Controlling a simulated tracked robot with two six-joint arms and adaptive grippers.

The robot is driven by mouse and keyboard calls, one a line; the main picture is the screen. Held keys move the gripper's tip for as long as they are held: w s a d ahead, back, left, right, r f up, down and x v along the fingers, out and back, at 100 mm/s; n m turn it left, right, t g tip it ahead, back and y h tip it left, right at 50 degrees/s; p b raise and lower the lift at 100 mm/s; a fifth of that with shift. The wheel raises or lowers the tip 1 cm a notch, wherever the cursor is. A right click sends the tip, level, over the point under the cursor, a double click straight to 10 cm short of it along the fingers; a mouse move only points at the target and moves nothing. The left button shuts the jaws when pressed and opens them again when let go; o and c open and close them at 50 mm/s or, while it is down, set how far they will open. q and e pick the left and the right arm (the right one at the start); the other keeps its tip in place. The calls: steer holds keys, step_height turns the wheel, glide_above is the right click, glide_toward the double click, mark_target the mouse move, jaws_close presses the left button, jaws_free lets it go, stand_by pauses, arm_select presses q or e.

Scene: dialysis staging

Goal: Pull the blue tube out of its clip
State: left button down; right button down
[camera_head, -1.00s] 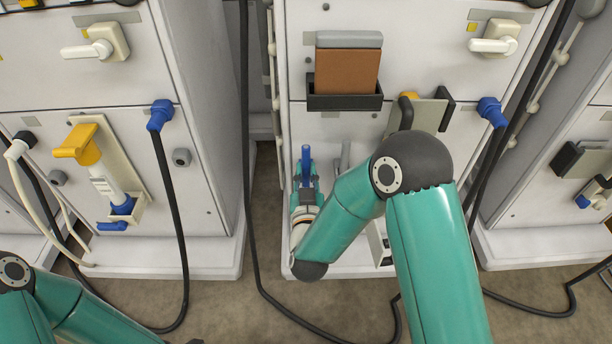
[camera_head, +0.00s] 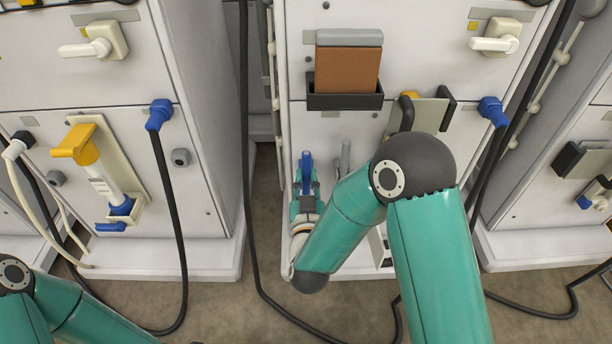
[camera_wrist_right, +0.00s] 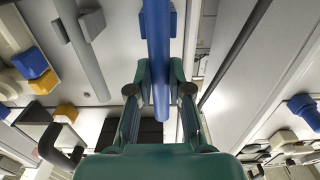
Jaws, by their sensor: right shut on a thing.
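The blue tube (camera_head: 306,168) stands out above my right gripper (camera_head: 306,190) in front of the middle machine's lower panel. In the right wrist view the blue tube (camera_wrist_right: 158,40) runs down from the top edge between the two green fingers of my right gripper (camera_wrist_right: 160,80), which is shut on it. The tube's lower end shows past the fingers in that view. My left gripper is out of view; only links of that arm show at lower left.
A grey tube (camera_head: 345,158) stands close to the right of the blue one, and also shows in the wrist view (camera_wrist_right: 80,45). A black cable (camera_head: 248,200) hangs left of the gripper. A brown block (camera_head: 347,70) sits in a black holder above.

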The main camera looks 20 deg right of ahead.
mark_target(307, 179)
steer(key=shift+b+v, duration=0.6)
steer(key=shift+v, duration=1.3)
steer(key=shift+r, duration=0.1)
